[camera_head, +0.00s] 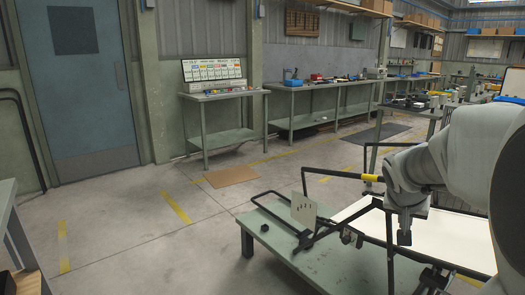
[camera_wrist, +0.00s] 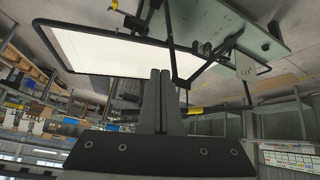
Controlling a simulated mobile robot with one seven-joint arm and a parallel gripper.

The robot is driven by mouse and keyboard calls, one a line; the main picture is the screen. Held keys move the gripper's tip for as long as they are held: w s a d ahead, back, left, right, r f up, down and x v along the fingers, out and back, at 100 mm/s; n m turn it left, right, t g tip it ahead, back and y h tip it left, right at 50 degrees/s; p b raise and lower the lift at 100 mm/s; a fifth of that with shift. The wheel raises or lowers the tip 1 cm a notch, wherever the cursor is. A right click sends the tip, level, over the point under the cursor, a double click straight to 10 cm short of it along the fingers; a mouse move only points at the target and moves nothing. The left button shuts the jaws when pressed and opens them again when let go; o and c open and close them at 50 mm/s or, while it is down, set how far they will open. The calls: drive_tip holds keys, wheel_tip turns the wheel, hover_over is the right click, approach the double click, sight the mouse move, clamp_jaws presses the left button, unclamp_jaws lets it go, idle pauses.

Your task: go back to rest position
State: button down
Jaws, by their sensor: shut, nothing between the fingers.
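A folding lounger with a black tube frame (camera_head: 393,250) and a white panel (camera_head: 460,238) rests on a low green table (camera_head: 285,252) at the lower right. One bar of it carries a yellow band (camera_head: 372,178). A pale card with small marks (camera_head: 304,210) is fixed near its left end. My gripper (camera_head: 404,238) points down over the lounger, partly in front of the frame. In the wrist view my gripper's two fingers (camera_wrist: 161,74) are together and empty, and the white panel (camera_wrist: 105,52) and frame lie beyond them. I cannot tell whether they touch the frame.
Workbenches with tools (camera_head: 320,84) line the back wall. A smaller bench with a sign board (camera_head: 213,71) stands left of them. A blue door (camera_head: 80,80) is at the left. The concrete floor in the middle is open, with a brown mat (camera_head: 231,176).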

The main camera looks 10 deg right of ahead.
drive_tip(key=s+a+n+y, duration=0.35)
drive_tip(key=s+a, duration=0.55)
drive_tip(key=a, duration=0.4)
drive_tip(key=s+a+n+y, duration=0.2)
drive_tip(key=s+a+n, duration=0.3)
drive_tip(key=s+a, duration=0.6)
wheel_tip(320, 180, up, 22)
drive_tip(key=w+a+p, duration=0.1)
drive_tip(key=w+p, duration=0.1)
drive_tip(key=p, duration=1.9)
drive_tip(key=shift+w+a+t+p, duration=0.15)
drive_tip(key=shift+a+t+p, duration=0.05)
drive_tip(key=shift+t+p, duration=0.1)
